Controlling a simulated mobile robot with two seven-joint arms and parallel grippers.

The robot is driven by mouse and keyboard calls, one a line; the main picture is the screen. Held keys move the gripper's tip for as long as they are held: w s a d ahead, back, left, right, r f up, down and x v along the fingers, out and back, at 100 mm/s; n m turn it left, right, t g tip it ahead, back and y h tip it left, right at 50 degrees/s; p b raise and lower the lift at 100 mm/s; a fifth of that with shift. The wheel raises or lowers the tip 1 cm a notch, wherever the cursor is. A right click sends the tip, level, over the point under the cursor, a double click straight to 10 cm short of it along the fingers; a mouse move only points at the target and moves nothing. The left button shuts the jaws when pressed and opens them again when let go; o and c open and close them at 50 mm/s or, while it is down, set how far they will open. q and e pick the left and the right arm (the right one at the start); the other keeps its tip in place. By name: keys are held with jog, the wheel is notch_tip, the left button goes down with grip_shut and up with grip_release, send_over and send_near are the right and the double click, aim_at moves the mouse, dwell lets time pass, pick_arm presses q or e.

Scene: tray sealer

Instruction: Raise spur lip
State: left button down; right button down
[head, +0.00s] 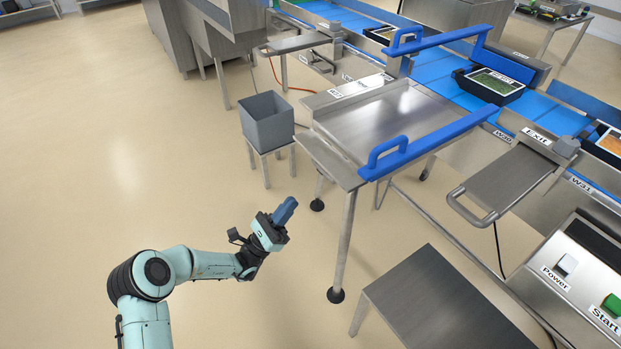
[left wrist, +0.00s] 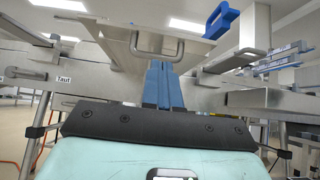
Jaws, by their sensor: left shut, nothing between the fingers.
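The steel spur table (head: 385,120) stands right of centre in the head view, with a blue bar and handle (head: 400,153) along its near side. A narrow steel strip (head: 328,162), which looks like the lip, runs along its left end. In the left wrist view a steel panel with a U-shaped handle (left wrist: 157,50) is ahead, and the blue handle (left wrist: 217,20) is upper right. My left gripper (head: 286,208) is shut and empty, apart from the table, left of and below its end. Its blue fingers (left wrist: 163,86) point towards the panel. My right gripper is not in view.
A grey bin (head: 267,122) on a small stand is left of the table. A low steel table (head: 445,300) is at the near right, beside the control box with Power (head: 565,265) and Start buttons. An Exit-labelled plate (head: 510,180) is on the right. The left floor is clear.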

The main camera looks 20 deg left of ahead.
aim_at(327, 165)
pick_arm(q)
jog(key=shift+d, duration=0.1)
